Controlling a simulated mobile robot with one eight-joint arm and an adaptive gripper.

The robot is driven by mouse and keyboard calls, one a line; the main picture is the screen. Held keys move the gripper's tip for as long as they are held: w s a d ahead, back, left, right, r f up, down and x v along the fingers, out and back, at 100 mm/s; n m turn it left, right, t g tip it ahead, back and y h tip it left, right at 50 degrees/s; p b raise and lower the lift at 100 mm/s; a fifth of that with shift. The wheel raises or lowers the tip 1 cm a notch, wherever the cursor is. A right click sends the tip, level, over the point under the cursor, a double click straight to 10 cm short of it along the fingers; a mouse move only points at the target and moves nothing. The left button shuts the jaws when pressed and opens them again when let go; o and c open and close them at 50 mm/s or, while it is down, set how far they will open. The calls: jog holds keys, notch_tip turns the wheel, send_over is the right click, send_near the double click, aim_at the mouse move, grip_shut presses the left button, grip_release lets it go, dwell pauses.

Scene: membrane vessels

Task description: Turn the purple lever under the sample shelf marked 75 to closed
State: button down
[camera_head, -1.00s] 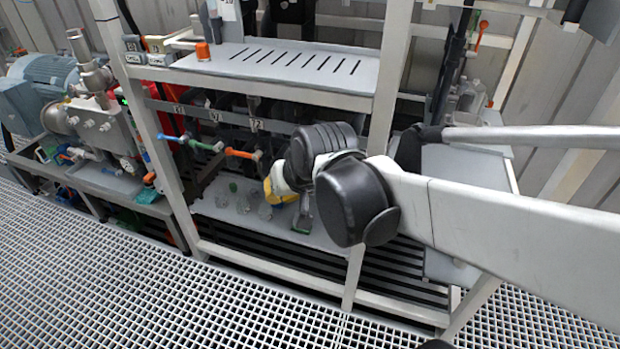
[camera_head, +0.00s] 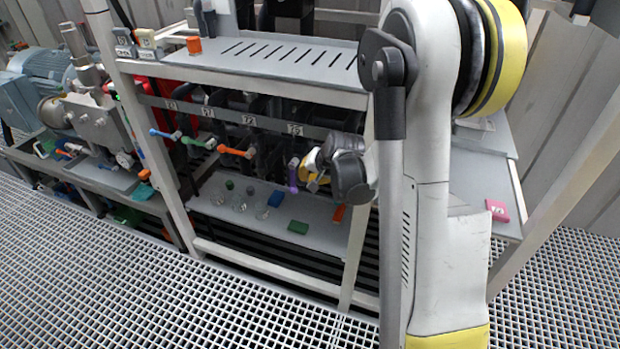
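The purple lever (camera_head: 293,174) hangs below a label that seems to read 75 (camera_head: 295,129), on the rail under the shelf. It points roughly downward. My gripper (camera_head: 318,184) is just to the right of the purple lever, partly hidden by my own wrist. A narrow gap seems to lie between gripper and lever, but I cannot tell whether they touch. The fingers are too small and covered to show whether they are open or shut. The sample shelf (camera_head: 222,208) below the levers holds small vessels and coloured blocks.
A blue lever (camera_head: 163,134), a green lever (camera_head: 196,142) and an orange lever (camera_head: 236,152) stick out along the same rail to the left. The rack's white front post (camera_head: 356,235) stands close to my wrist. A green block (camera_head: 298,227) lies on the shelf's front edge.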

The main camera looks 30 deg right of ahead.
aim_at(293, 178)
jog(key=b+x, duration=0.2)
jog(key=x, duration=0.3)
jog(key=shift+w+f, duration=0.2)
jog(key=shift+f, duration=0.05)
jog(key=shift+w, duration=0.1)
jog(key=shift+a+t, duration=0.1)
jog(key=shift+t, duration=0.2)
